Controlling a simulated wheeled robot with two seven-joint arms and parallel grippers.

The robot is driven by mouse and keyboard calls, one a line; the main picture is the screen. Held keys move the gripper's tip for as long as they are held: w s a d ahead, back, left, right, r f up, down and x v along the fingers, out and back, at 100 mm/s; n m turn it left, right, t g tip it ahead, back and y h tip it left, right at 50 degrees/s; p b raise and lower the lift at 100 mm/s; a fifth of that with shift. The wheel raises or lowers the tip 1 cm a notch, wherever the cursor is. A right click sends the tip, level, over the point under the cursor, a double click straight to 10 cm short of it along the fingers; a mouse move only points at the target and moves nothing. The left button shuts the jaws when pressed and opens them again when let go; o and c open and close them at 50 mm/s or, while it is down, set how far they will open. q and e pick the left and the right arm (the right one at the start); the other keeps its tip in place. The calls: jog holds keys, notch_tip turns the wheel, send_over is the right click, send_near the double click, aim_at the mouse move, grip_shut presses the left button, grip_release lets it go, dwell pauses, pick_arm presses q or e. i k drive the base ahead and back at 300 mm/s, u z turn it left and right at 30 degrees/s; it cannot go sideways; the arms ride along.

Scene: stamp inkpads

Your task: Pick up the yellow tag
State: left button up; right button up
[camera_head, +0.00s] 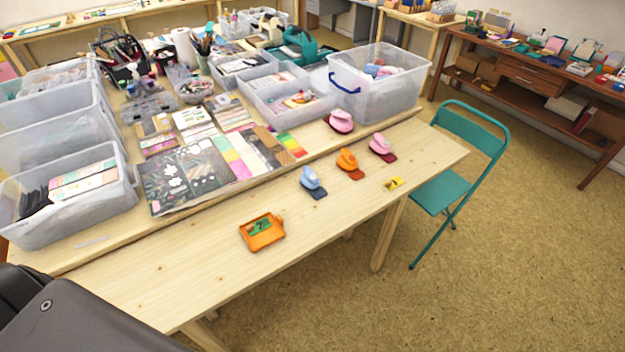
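The small yellow tag (394,184) lies flat on the front wooden table (180,285), near its right end, with a dark mark on it. An orange tray (247,243) sits nearer the middle of this table and holds a green piece (260,226). Between tray and tag, a blue stamp (309,179), an orange stamp (346,159) and a pink stamp (380,143) stand by flat pads of matching colours. Neither of my grippers shows in the head view.
Another pink stamp (341,119) stands farther back, by a clear bin (378,98) with a blue handle. Clear bins and craft sheets crowd the rear table. A teal chair (440,194) stands by the right end. The front table's left part is bare.

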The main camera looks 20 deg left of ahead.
aim_at(392, 184)
jog(key=z, duration=1)
jog(key=k, duration=1.3)
jog(key=z, duration=0.95)
jog(key=i, duration=0.9)
jog(key=u, duration=0.3)
jog(key=i, duration=2.35)
jog(key=u, duration=0.8)
jog(key=i, duration=1.65)
jog(key=u, duration=1.9)
jog(key=i, duration=1.15)
jog(key=u, duration=0.95)
